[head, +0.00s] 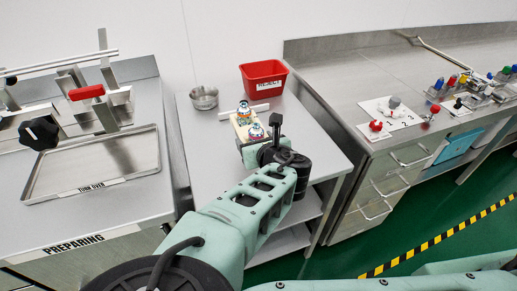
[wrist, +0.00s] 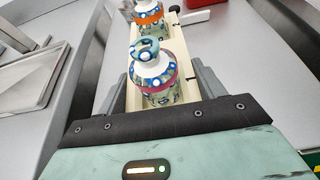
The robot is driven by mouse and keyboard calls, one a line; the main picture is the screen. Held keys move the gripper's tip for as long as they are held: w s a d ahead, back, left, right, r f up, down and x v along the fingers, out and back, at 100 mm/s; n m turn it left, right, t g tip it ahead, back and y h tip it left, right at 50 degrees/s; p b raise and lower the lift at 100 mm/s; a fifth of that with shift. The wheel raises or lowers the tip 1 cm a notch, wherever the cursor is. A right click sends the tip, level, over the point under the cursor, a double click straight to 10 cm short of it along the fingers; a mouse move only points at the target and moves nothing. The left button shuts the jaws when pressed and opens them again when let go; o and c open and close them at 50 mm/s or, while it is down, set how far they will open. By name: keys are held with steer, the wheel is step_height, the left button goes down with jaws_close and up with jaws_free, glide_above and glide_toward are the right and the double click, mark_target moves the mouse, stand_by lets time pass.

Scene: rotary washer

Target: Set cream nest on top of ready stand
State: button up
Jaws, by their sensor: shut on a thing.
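The cream nest (head: 239,129) is a long cream holder carrying two patterned bottles, over the middle steel table. In the wrist view the nest (wrist: 134,98) runs away from me between my gripper's fingers. The near bottle (wrist: 154,75) has a pinkish-red band and the far bottle (wrist: 148,17) an orange one. My gripper (head: 256,142) is shut on the nest near its close end; it fills the lower wrist view (wrist: 163,92). A white bar (head: 259,108) shows behind the nest. I cannot make out a marked ready stand, nor whether the nest touches anything below.
A metal bowl (head: 204,97) and a red REJECT bin (head: 264,78) stand at the table's back. Left is the PREPARING bench with a shallow tray (head: 92,165) and a black-knobbed fixture. Right is a drawer counter (head: 405,130) with coloured-knob parts. The table's front left is clear.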

mark_target(256, 171)
steer(key=shift+f+b, duration=4.2)
steer(key=shift+f, duration=0.65)
steer(key=shift+f, duration=0.2)
steer(key=o, duration=1.1)
steer(key=shift+c, duration=0.2)
